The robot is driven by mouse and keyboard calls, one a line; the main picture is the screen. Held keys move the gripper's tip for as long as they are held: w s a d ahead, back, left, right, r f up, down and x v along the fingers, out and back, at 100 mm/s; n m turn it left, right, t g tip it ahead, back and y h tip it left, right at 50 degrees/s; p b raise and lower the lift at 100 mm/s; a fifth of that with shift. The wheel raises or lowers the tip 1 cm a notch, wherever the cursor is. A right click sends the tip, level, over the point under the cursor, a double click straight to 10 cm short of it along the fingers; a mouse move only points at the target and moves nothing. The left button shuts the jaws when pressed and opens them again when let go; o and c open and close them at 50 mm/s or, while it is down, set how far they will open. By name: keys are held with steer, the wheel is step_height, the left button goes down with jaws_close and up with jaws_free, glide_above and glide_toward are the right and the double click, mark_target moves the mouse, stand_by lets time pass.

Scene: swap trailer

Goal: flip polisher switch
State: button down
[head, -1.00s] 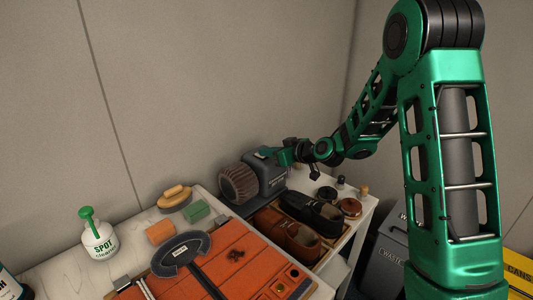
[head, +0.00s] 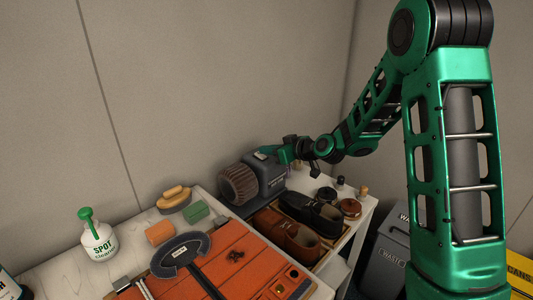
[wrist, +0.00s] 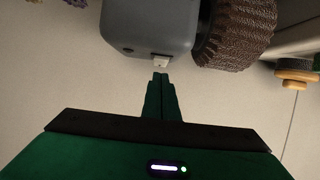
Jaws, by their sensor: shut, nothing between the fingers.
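The polisher (head: 265,180) is a grey machine with a round brown brush (head: 239,184) on its left side, standing at the back of the table. In the wrist view its grey body (wrist: 150,25) fills the top middle, with the brush (wrist: 235,35) to the right. A small white switch (wrist: 161,62) sits on the edge of the body facing my gripper. My gripper (wrist: 160,76) is shut and empty, its fingertips pointing at the switch and very close to it. I cannot tell whether they touch. In the head view my gripper (head: 279,150) is at the top of the polisher.
Shoes (head: 287,235) lie in a tray in front of the polisher, with polish tins (head: 350,208) to the right. The wall is close behind.

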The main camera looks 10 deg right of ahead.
steer(key=shift+r, duration=0.55)
step_height(320, 180, up, 3)
steer(key=shift+s+d+f, duration=0.1)
steer(key=shift+s+f, duration=0.05)
steer(key=shift+f, duration=0.05)
steer(key=s+d+r, duration=0.1)
steer(key=s+d, duration=0.4)
steer(key=s, duration=0.3)
steer(key=shift+s+d, duration=0.15)
steer(key=shift+d, duration=0.15)
steer(key=shift+s, duration=0.1)
